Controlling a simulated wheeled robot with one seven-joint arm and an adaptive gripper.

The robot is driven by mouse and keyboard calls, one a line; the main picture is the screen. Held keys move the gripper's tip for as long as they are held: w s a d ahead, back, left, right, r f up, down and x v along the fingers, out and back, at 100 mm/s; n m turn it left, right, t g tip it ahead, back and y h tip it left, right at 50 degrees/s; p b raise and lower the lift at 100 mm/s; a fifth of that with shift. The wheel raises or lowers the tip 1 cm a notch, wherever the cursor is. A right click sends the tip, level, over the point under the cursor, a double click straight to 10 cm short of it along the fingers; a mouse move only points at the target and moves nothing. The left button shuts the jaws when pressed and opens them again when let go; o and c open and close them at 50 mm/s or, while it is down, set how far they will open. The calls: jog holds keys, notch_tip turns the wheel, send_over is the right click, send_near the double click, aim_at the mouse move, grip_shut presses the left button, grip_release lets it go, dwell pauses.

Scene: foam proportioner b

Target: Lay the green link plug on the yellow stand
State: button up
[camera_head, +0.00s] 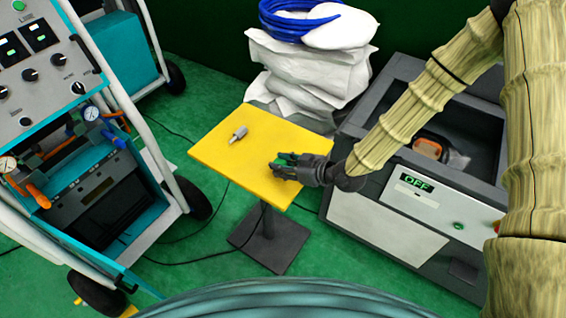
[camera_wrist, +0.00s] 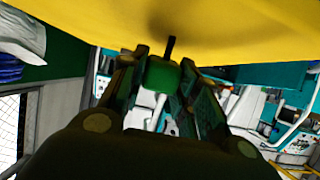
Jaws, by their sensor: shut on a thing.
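The yellow stand (camera_head: 222,158) has a flat square top on a single dark post with a square foot. My gripper (camera_head: 281,163) is at the right part of its top in the head view. It is shut on the green link plug (camera_head: 278,161), which shows between the fingers. In the wrist view the green plug (camera_wrist: 162,77) sits between the two fingers (camera_wrist: 160,85), with a dark pin sticking out toward the yellow top (camera_wrist: 245,25). I cannot tell whether the plug touches the top.
A small grey metal fitting (camera_head: 238,134) lies on the stand's top. A wheeled teal machine (camera_head: 105,190) with gauges stands at the left. A grey cabinet (camera_head: 400,215) with an "OFF" display is at the right. White sacks (camera_head: 305,75) with a blue hose (camera_head: 298,20) are behind.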

jog(key=shift+f, duration=0.5)
jog(key=shift+f+b, duration=0.3)
jog(key=shift+b, duration=0.1)
jog(key=o, duration=1.2)
jog(key=shift+s, duration=0.1)
jog(key=v, duration=1.2)
